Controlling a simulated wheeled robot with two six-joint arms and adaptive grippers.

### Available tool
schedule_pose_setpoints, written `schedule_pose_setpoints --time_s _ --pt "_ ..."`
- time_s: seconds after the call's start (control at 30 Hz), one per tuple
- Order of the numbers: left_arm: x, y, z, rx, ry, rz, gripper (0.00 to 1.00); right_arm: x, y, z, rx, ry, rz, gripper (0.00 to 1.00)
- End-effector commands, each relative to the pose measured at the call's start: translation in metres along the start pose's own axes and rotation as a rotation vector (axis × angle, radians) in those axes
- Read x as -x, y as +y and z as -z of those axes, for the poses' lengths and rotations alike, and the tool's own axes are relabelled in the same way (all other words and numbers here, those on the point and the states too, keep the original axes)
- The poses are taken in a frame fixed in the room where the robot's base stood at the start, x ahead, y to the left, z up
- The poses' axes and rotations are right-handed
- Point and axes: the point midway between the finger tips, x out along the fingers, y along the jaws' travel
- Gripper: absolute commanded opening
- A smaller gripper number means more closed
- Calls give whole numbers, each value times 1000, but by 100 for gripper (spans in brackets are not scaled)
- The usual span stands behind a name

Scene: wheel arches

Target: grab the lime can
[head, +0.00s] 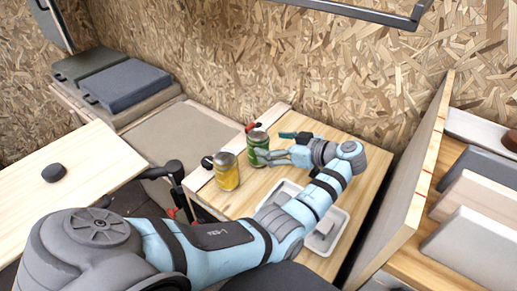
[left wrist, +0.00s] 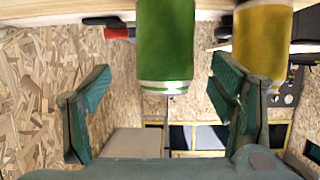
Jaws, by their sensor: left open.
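The lime can (head: 258,146), a green cylinder with a metal rim, stands upright on the wooden table. In the left wrist view the green can (left wrist: 165,45) appears upside down, ahead of the gap between the fingers. My left gripper (head: 276,147) is open and empty, just to the right of the can, with its fingers pointing left toward it. In the left wrist view the open left gripper (left wrist: 160,98) has a teal finger on each side. I cannot tell whether a finger touches the can. My right gripper is not in view.
A yellow can (head: 226,172) stands close by, to the left and nearer; it also shows in the left wrist view (left wrist: 262,38). A white tray (head: 337,232) lies partly under my left arm. Tools with red and black handles lie behind the cans. A wooden panel (head: 415,185) rises at the right.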

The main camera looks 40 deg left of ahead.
Motion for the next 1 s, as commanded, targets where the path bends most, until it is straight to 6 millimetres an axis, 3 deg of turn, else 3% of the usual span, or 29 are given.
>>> schedule_pose_setpoints --time_s 0.3,0.57,0.9,1.0 --pt "-55 -9 -5 1 1 3 78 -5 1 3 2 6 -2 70" --pt "-60 -10 -4 0 -3 3 76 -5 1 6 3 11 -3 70" --pt "-61 -10 -4 0 -2 4 22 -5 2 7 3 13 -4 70" --pt "-61 -10 -4 1 -1 4 12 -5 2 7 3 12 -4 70"
